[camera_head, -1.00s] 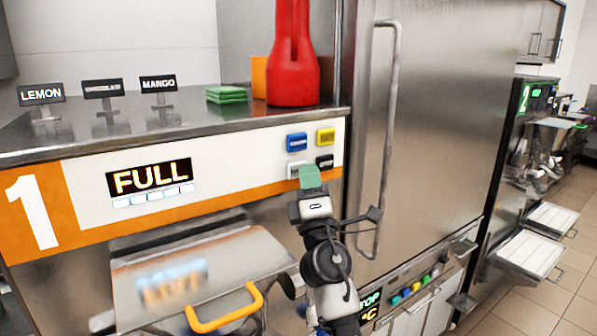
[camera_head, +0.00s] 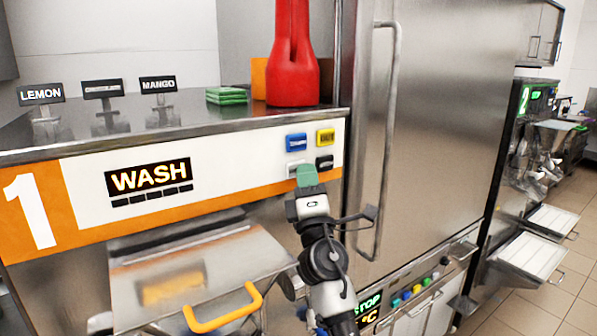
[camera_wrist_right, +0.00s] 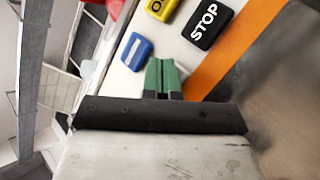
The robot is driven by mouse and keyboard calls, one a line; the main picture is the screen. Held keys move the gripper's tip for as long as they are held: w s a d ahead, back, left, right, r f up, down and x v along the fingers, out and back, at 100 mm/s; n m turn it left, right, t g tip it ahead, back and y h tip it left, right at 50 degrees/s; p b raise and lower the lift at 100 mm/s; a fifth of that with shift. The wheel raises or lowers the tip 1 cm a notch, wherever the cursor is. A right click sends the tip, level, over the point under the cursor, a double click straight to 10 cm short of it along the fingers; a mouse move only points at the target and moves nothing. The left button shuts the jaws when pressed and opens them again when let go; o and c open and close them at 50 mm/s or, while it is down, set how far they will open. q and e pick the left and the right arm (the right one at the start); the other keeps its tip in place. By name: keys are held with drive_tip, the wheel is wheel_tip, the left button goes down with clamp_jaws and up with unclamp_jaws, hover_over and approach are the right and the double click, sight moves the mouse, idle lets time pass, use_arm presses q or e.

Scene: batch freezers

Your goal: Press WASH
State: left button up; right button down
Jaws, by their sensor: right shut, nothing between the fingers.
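The control panel (camera_head: 230,170) of machine 1 has an orange stripe and a display (camera_head: 149,178) reading WASH. On its right side are a blue button (camera_head: 296,142), a yellow button (camera_head: 326,137), a black button (camera_head: 324,162) and a pale button (camera_head: 292,169). My right gripper (camera_head: 307,176) is shut and empty, its green fingertips in front of the pale button and covering much of it. In the right wrist view the fingertips (camera_wrist_right: 163,76) lie near the blue button (camera_wrist_right: 136,51) and the black STOP button (camera_wrist_right: 208,22). Contact cannot be told. My left gripper is out of view.
A red bottle-like object (camera_head: 292,75) and green cloths (camera_head: 226,95) stand on the steel top. LEMON (camera_head: 41,94) and MANGO (camera_head: 158,84) signs are at left. A tall steel door with a vertical handle (camera_head: 386,150) is right of my gripper. A hatch with an orange handle (camera_head: 225,312) is below.

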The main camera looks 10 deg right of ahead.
drive_tip(key=shift+s+d+p, duration=0.3)
drive_tip(key=shift+s+p, duration=0.3)
drive_tip(key=shift+s, duration=0.25)
drive_tip(key=s+p, duration=0.1)
drive_tip(key=s+d, duration=0.1)
drive_tip(key=s, duration=0.1)
drive_tip(key=s+p, duration=0.1)
drive_tip(key=shift+s+d+p, duration=0.3)
drive_tip(key=shift+d+p, duration=0.05)
idle(0.3)
